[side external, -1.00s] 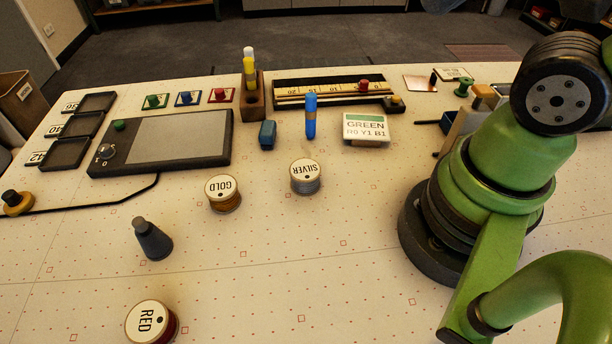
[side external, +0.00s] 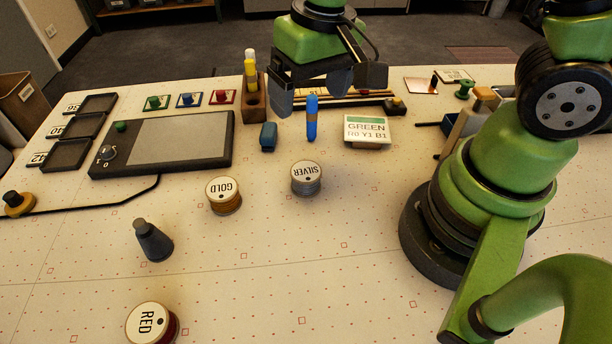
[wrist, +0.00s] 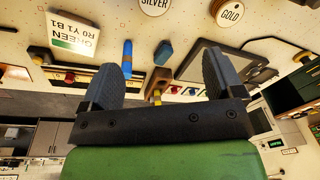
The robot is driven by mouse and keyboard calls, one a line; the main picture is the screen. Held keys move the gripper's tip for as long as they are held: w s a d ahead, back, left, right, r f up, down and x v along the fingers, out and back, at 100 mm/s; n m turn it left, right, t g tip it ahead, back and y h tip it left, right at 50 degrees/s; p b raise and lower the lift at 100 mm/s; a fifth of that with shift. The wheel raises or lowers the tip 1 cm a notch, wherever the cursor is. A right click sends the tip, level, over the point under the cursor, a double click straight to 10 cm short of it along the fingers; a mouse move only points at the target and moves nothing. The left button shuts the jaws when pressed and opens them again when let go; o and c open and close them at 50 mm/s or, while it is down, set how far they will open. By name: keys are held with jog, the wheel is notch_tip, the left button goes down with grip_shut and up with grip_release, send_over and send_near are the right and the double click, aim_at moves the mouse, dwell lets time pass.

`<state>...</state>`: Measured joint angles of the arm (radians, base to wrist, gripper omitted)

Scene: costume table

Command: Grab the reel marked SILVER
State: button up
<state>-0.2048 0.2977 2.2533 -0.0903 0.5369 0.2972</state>
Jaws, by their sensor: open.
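The reel marked SILVER (side external: 306,177) stands upright on the table near the middle, its white label facing up. It also shows at the top edge of the wrist view (wrist: 155,5), partly cut off. The reel marked GOLD (side external: 223,195) stands to its left, and the reel marked RED (side external: 151,323) is at the bottom left. My gripper (side external: 312,98) is open and empty, above the far part of the table behind the SILVER reel. Its two dark fingers are spread apart, and nothing is between them.
A GREEN card (side external: 367,130) is on the right. The table around the SILVER reel's front is clear.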

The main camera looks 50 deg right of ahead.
jog(key=g, duration=0.1)
send_over(307, 171)
jog(key=shift+h, duration=0.3)
jog(key=f, duration=0.6)
jog(key=shift+a+f, duration=0.2)
jog(key=shift+a, duration=0.1)
jog(key=shift+d+f, duration=0.15)
jog(key=shift+f, duration=2.25)
jog(key=shift+d+f, duration=0.1)
jog(key=shift+f, duration=2.3)
jog(key=c, duration=1)
jog(key=shift+r, duration=0.1)
jog(key=shift+c, duration=0.2)
